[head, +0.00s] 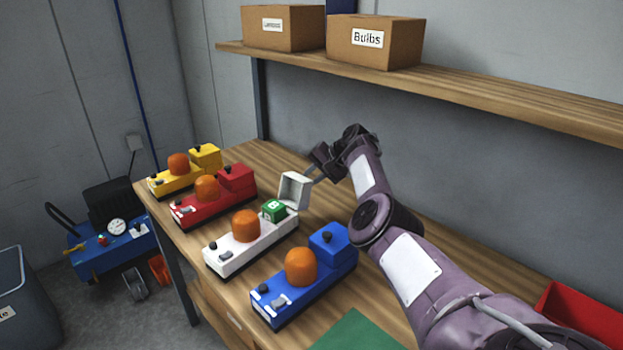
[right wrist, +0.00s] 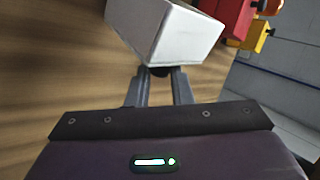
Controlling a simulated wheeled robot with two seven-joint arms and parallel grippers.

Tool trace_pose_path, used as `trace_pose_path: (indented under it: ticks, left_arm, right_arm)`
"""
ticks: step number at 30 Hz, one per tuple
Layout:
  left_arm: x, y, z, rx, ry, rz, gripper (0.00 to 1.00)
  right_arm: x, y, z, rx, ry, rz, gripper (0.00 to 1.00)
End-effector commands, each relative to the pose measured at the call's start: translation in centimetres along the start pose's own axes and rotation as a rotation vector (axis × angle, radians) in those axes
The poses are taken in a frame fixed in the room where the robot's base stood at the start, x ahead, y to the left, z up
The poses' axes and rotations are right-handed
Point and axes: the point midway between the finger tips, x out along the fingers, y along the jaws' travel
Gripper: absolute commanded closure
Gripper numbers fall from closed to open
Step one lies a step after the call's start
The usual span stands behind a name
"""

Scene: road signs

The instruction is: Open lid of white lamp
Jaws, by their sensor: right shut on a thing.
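The white lamp (head: 225,257) stands on the wooden bench between the red and blue lamps, with an orange dome (head: 245,225) on top. Its box lid (head: 294,190) is swung up at the far end, its hollow inside facing out. A green block marked B (head: 274,209) shows in the uncovered compartment. My right gripper (head: 314,178) reaches the lid from behind. In the right wrist view its fingers (right wrist: 159,76) are shut on the lid's black knob (right wrist: 160,70), with the white lid (right wrist: 165,35) just beyond. My left gripper is out of view.
A yellow lamp (head: 175,181), red lamp (head: 197,215) and blue lamp (head: 300,301), all with closed boxes, flank it on the bench. A shelf (head: 480,95) with cardboard boxes (head: 375,42) overhangs the back. A red bin (head: 583,318) stands right; a green mat (head: 358,332) lies in front.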

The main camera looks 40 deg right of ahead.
Motion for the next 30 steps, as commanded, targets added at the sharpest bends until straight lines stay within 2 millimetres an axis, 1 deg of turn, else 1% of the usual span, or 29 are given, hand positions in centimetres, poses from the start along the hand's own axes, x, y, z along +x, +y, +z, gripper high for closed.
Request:
trace_pose_path:
  ticks: [1, 4, 5, 9, 10, 20, 26, 30]
  left_arm:
    - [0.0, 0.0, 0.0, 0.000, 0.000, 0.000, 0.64]
    - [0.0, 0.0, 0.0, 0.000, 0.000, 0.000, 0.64]
    - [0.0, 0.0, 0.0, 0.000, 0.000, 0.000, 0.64]
    - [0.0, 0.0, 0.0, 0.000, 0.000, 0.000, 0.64]
    - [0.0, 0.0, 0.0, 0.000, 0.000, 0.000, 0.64]
    - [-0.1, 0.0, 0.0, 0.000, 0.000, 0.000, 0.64]
    - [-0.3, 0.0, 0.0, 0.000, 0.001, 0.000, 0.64]
    - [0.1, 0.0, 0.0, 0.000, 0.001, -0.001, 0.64]
  right_arm:
    - [0.4, 0.2, 0.3, 0.002, -0.009, 0.006, 1.00]
    - [0.4, 0.2, 0.3, 0.002, -0.010, 0.006, 1.00]
    - [0.4, 0.2, 0.3, 0.002, -0.010, 0.006, 0.79]
    - [0.3, 0.2, 0.3, 0.001, -0.008, 0.004, 0.61]
    - [0.3, 0.2, 0.2, 0.001, -0.007, 0.004, 0.58]
    - [-0.1, 0.0, 0.1, 0.000, -0.003, 0.001, 0.58]
    - [-2.0, -0.1, 0.1, 0.000, -0.001, 0.001, 0.58]
    - [-4.0, 0.1, 0.0, 0.001, 0.000, 0.001, 0.58]
